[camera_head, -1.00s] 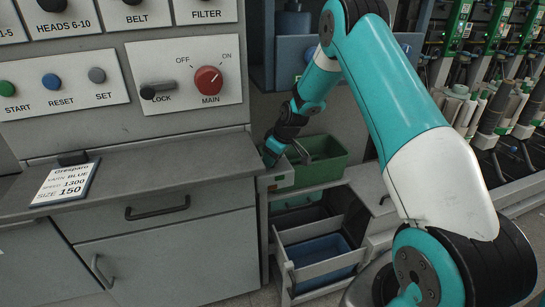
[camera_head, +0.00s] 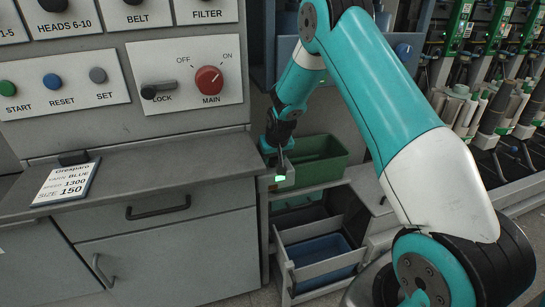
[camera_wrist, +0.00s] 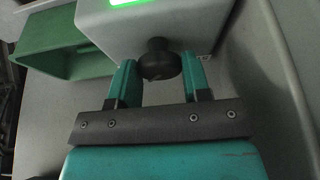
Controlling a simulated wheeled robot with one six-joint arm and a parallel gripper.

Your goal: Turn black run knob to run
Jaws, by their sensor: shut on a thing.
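The black run knob (camera_wrist: 157,62) sticks out of a light grey box (camera_wrist: 190,22) in the wrist view. The box carries a bright green lit panel (camera_wrist: 128,2) at the top edge. My gripper (camera_wrist: 157,74) has one teal finger on each side of the knob and is shut on it. In the head view my gripper (camera_head: 281,158) is at the small box, whose green panel (camera_head: 280,179) glows. The knob is hidden there behind my gripper, and its pointer mark cannot be made out.
A green bin (camera_head: 318,165) stands right behind the box. An open drawer with a blue bin (camera_head: 318,250) is below. The grey counter (camera_head: 130,180) lies to the left, under a panel with a red main knob (camera_head: 209,80). Winder heads (camera_head: 500,100) stand at right.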

